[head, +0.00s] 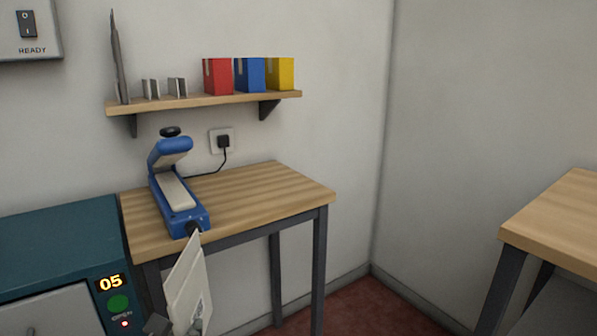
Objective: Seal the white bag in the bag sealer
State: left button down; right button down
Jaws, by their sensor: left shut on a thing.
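The white bag (186,282) hangs upright and slightly tilted in front of the near edge of the wooden table. My left gripper (183,322) is shut on the bag low down, at the bottom edge of the view, and is mostly cut off. The bag sealer (180,199) is blue with a pale sealing bed and stands on the left part of the table. Its upper arm is raised, with a black knob on top, so it is open. The bag's top corner is near the sealer's front end in the picture; I cannot tell if they touch. My right gripper is not in view.
The wooden table (262,196) is clear right of the sealer. A cable runs to a wall socket (222,141). A shelf (200,102) with red, blue and yellow boxes hangs above. A teal machine (60,245) showing 05 stands left; another table (565,222) stands right.

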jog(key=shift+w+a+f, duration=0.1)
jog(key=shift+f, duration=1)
